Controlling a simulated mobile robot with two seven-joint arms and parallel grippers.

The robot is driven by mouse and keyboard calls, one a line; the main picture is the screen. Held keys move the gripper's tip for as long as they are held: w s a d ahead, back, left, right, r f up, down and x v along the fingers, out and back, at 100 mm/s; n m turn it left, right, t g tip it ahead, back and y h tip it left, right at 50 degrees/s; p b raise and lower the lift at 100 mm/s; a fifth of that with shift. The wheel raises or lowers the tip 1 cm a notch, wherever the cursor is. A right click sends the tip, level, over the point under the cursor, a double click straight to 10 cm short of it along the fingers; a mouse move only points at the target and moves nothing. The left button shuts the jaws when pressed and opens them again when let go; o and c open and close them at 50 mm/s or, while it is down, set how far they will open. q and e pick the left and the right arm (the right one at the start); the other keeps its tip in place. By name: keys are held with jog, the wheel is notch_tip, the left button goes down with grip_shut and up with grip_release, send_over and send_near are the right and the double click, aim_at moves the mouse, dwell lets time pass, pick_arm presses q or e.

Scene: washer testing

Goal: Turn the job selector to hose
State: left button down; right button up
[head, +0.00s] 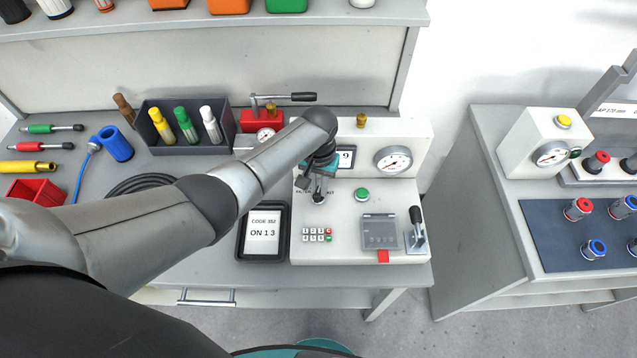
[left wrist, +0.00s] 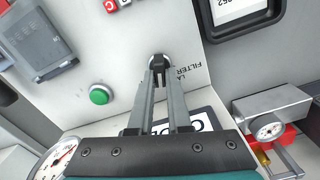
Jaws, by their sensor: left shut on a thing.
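The job selector (left wrist: 158,61) is a small dark knob on a round base on the light grey test panel (left wrist: 175,25). It also shows in the head view (head: 319,198), mostly hidden under my left gripper (head: 316,187). In the left wrist view my left gripper (left wrist: 160,78) reaches straight to the knob, and its two fingers are closed on it. The printed word FILTER is readable beside the knob; other labels are partly covered. I cannot tell which label the knob points to. My right gripper is not in view.
A green button (head: 362,194), a keypad (head: 317,235), a hinged grey cover (head: 380,232) and a lever (head: 416,228) share the panel. A gauge (head: 393,160) stands behind. A framed card (head: 264,231) reading "CODE 352, ON 1 3" lies left of the panel.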

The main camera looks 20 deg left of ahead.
aim_at(319, 190)
pick_arm(q)
jog(key=shift+m, duration=0.3)
jog(key=c, duration=0.9)
grip_release()
jog(key=shift+o, duration=0.2)
notch_tip(319, 190, up, 15)
jog(key=p, duration=0.3)
jog(key=shift+r, duration=0.15)
